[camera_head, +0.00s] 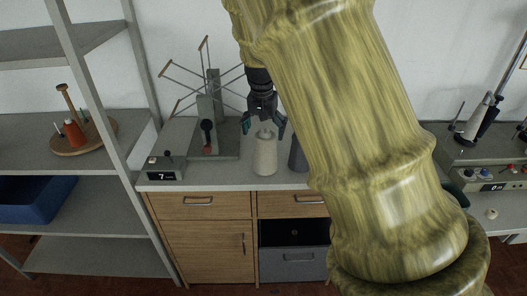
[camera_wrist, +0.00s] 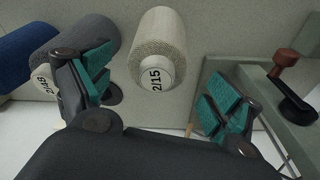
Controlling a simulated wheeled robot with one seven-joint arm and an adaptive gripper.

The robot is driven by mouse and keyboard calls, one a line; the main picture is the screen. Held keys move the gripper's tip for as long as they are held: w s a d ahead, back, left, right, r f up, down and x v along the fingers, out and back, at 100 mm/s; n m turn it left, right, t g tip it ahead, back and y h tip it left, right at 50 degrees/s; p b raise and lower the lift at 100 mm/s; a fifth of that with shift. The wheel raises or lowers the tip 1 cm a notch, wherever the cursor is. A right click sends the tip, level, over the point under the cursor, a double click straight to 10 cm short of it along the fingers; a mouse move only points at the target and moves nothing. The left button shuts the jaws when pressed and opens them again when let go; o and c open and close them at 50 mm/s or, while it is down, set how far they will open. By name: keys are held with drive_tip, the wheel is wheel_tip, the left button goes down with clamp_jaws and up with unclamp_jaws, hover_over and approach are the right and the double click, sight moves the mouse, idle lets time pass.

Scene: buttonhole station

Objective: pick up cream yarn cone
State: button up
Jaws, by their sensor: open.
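The cream yarn cone (camera_head: 265,156) stands upright on the grey counter (camera_head: 222,178) in the head view. In the wrist view the cream cone (camera_wrist: 158,48) shows between my fingers, with a "2/15" label on its end. My gripper (camera_head: 264,125) is open and empty, pointing down just above the top of the cone. In the wrist view its teal-padded fingers (camera_wrist: 160,95) are spread to either side of the cone, apart from it. My own arm covers the area right of the cone in the head view.
A dark grey cone (camera_head: 297,155) stands close to the right, partly hidden by my arm. The wrist view shows this grey cone (camera_wrist: 88,42) and a blue cone (camera_wrist: 25,55). A yarn winder (camera_head: 209,105) with a crank (camera_wrist: 288,72) stands beside the cream cone.

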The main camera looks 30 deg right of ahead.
sight(265, 151)
drive_tip(key=shift+w+d+f, duration=0.1)
drive_tip(key=shift+d+f, duration=0.15)
drive_tip(key=shift+f, duration=0.3)
drive_tip(key=shift+s+a+f+p, duration=0.1)
drive_tip(key=shift+s+f+p, duration=0.2)
drive_tip(key=shift+f+p, duration=0.15)
drive_tip(key=shift+w+d+f+p, duration=0.1)
drive_tip(key=shift+f+p, duration=0.25)
drive_tip(key=shift+f, duration=0.7)
drive_tip(key=shift+w+d+f+p, duration=0.1)
drive_tip(key=shift+f+p, duration=0.25)
drive_tip(key=shift+f, duration=0.65)
drive_tip(key=c, duration=1.2)
